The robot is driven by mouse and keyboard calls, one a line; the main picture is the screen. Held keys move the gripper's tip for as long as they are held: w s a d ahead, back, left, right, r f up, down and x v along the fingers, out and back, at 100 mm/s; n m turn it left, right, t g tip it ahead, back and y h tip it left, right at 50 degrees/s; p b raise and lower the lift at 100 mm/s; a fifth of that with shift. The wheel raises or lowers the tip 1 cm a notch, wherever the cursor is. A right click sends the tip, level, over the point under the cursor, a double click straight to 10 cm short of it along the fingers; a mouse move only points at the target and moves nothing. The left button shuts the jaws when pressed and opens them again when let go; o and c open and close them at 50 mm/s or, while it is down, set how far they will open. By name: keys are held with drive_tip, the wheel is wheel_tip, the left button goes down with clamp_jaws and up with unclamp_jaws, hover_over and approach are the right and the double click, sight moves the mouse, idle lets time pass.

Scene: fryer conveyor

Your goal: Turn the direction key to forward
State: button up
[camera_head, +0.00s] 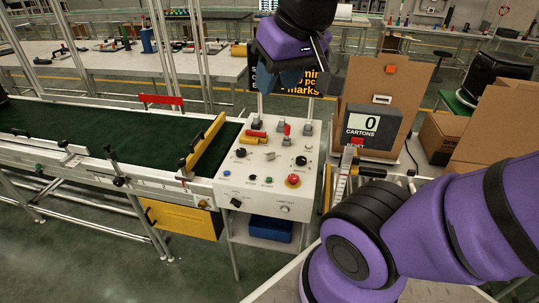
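The white control panel (225,187) stands at the right end of the conveyor, in the middle of the head view. It carries black knobs, coloured buttons, small switches and a red mushroom button (293,180). One black knob (236,203) sits on its front face at the left. The labels are too small to read, so I cannot tell which control is the direction key or how it is set. My gripper (280,84) hangs above and behind the panel, apart from it. Its blue fingers are partly hidden by the wrist, and I cannot tell whether they are open.
The green conveyor belt (75,135) runs left, with a yellow guide bar (207,140) near the panel. A counter box (374,125) reading 0 CARTONS stands to the right before a cardboard panel. A black sign with yellow text (300,83) is behind my gripper. Cardboard boxes (442,137) stand at right.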

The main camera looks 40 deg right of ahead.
drive_tip(key=w+d+f+m+g, duration=0.1)
drive_tip(key=w+d+f+m, duration=0.15)
drive_tip(key=w, duration=0.35)
drive_tip(key=w+d+f+m, duration=0.1)
drive_tip(key=w+m, duration=0.2)
drive_tip(key=w, duration=0.2)
drive_tip(key=m+g, duration=0.4)
drive_tip(key=m, duration=0.9)
hover_over(268, 154)
wheel_tip(268, 154, down, 31)
drive_tip(key=shift+f, duration=0.1)
wheel_tip(268, 154, down, 10)
drive_tip(key=shift+f, duration=0.1)
clamp_jaws()
